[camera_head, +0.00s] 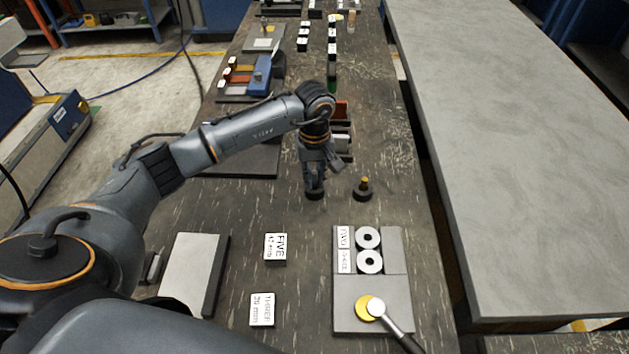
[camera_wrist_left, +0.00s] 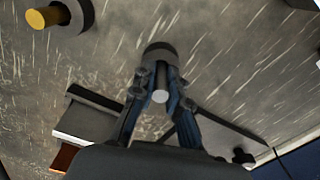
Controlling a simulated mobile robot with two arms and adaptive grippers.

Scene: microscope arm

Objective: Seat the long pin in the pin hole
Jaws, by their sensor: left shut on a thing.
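My left gripper (camera_head: 315,188) points down at the table and is shut on a grey pin (camera_wrist_left: 160,96), whose pale round end shows between the fingers in the left wrist view. A dark round base (camera_wrist_left: 158,50) shows just beyond the fingers; I cannot tell whether the pin is seated in it. To its right in the head view, a second dark round base (camera_head: 362,195) holds an upright brass-coloured pin (camera_head: 364,182). This pin also shows in the left wrist view (camera_wrist_left: 45,17). No pin hole is clearly visible. My right gripper is out of view.
Labelled blocks (camera_head: 276,247) and a grey plate (camera_head: 193,273) lie left. A blue fixture (camera_head: 261,75) stands farther back. The table between is clear.

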